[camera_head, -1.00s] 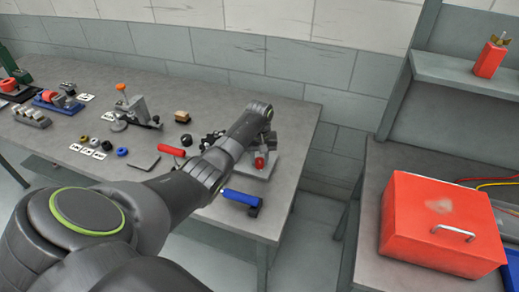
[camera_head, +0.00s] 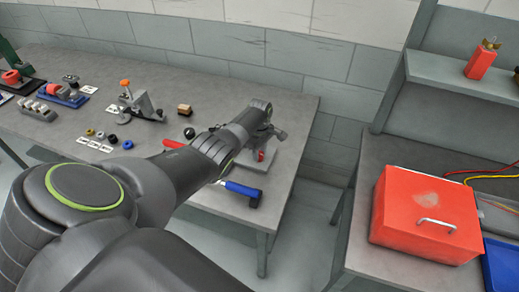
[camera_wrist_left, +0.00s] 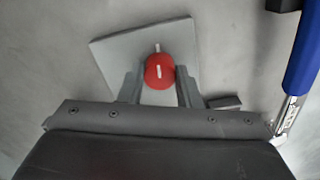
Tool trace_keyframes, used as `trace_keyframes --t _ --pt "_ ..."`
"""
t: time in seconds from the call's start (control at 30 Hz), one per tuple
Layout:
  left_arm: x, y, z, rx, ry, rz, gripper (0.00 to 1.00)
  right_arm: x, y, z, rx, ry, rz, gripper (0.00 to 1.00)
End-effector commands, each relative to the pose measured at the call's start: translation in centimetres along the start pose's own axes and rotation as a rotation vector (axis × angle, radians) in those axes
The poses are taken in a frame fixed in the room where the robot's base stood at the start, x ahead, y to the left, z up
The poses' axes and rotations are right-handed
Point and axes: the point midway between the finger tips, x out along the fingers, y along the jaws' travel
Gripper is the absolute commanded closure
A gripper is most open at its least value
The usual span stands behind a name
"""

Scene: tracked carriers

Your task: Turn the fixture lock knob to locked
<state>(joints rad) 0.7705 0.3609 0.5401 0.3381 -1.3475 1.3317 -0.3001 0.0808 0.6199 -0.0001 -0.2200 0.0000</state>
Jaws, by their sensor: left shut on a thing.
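The fixture lock knob is a round red knob (camera_wrist_left: 160,70) with a white line on top. In the left wrist view that line runs nearly up and down. The knob sits on a square grey plate (camera_wrist_left: 111,53), which lies turned relative to the gripper. My left gripper (camera_wrist_left: 158,77) is shut on the knob, one finger on each side. In the head view the knob (camera_head: 261,154) shows as a small red patch on the plate (camera_head: 252,163), partly hidden under my left wrist. My right gripper is in neither view.
Clamps, rings and labelled cards fill the left of the table. A red toolbox (camera_head: 425,215) stands on the right bench.

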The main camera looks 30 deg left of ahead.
Motion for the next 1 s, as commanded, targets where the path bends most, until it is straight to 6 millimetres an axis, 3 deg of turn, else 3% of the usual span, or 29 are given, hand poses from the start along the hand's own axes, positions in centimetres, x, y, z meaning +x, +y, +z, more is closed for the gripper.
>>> trace_keyframes --t 0.3,0.83,0.87,1.0 --pt "-0.16 0.09 -0.1 -0.115 0.003 0.002 0.93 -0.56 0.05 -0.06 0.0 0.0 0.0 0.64" --pt "-0.15 0.13 -0.13 -0.137 0.003 0.004 0.93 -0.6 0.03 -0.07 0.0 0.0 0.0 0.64" --pt "-0.15 0.13 -0.12 -0.137 0.003 0.004 0.67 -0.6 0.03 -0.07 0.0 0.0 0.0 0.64" --pt "-0.12 0.11 -0.09 -0.136 0.002 0.003 0.49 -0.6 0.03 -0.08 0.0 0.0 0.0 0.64"
